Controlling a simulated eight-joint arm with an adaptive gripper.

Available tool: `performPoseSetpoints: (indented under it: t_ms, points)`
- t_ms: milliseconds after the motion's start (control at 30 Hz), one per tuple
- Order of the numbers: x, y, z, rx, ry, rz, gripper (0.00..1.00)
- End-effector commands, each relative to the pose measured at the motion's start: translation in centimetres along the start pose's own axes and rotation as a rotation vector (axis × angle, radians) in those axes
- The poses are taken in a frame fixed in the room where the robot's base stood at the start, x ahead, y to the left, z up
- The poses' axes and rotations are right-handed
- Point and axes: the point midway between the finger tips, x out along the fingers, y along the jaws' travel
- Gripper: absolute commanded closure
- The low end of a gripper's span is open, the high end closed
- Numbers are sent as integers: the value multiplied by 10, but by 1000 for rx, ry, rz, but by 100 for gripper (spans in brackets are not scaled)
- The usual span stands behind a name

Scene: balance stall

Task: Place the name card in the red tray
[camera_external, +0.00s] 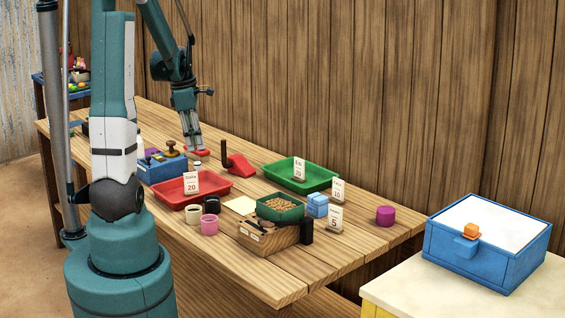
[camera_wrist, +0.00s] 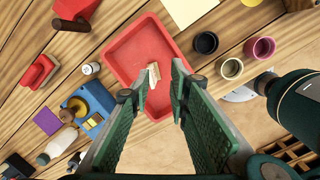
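A white card with a name and a red 20 (camera_external: 191,183) stands upright at the red tray (camera_external: 172,199) in the external view. In the wrist view a small pale card (camera_wrist: 153,75) shows inside the outline of the red tray (camera_wrist: 148,38), just beyond my fingertips. Similar cards stand at the green tray (camera_external: 299,170) and farther right, marked 10 (camera_external: 338,190) and 5 (camera_external: 335,219). My gripper (camera_wrist: 159,86) is open and empty, its two fingers apart. In the external view my gripper (camera_external: 192,143) hangs above the table, behind the red tray.
A blue box (camera_external: 163,169) with a stamp is left of the red tray. Dark, cream and pink cups (camera_external: 209,224) stand in front. A blue drawer box (camera_external: 487,243) sits on a separate pale table.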

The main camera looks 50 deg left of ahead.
Motion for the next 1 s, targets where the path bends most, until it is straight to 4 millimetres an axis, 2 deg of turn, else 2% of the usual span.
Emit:
performPoseSetpoints:
  t_ms: [33,200,500,1000]
  points:
    - [-7,-9,12,59,-1,9,81]
    - [-28,-34,45,274,0,46,81]
    - [-60,-84,97,651,5,113,81]
    - [-103,-177,158,1276,37,237,81]
